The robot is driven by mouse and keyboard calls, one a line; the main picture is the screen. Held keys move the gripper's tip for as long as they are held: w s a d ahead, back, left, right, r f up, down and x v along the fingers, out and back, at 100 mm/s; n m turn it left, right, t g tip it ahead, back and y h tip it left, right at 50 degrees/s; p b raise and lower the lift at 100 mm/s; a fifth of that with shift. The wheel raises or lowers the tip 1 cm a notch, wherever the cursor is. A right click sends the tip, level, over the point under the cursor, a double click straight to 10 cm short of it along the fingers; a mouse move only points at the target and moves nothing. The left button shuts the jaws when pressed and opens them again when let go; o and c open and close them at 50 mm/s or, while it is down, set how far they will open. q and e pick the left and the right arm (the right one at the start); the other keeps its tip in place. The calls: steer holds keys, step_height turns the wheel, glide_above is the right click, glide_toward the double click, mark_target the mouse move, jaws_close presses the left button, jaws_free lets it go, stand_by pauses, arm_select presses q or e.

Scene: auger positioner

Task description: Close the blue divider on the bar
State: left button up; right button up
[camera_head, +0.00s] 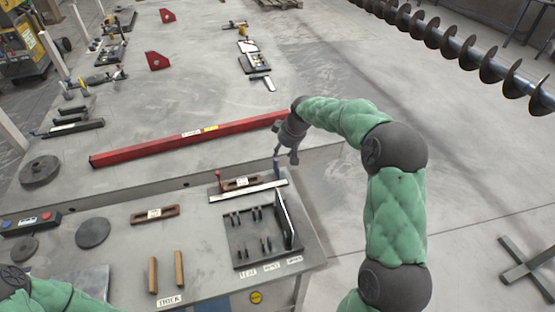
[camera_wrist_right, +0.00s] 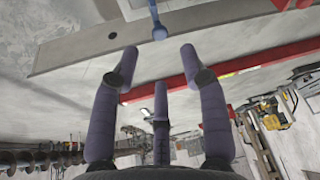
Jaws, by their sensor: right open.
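The blue divider (camera_head: 277,168) stands as a slim upright blue piece near the right end of the pale metal bar (camera_head: 240,193) on the bench. In the right wrist view a blue rod with a rounded end (camera_wrist_right: 157,22) shows at the top, just beyond the fingertips. My right gripper (camera_head: 291,155) is close to the divider, at its upper right. In the wrist view its fingers (camera_wrist_right: 160,58) are spread, with nothing between them. I cannot tell whether any finger touches the divider. My left forearm shows at the lower left, but its gripper is out of view.
A red upright piece (camera_head: 218,180) stands near the bar's left end, beside a reddish labelled block (camera_head: 240,183). A dark rack (camera_head: 255,250) with a tall plate sits in front. A long red beam (camera_head: 190,140) lies behind.

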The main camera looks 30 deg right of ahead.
mark_target(277, 160)
steer(key=b+x, duration=0.1)
steer(key=x, duration=0.6)
steer(key=shift+f+b, duration=0.1)
steer(key=shift+b, duration=0.25)
jaws_close()
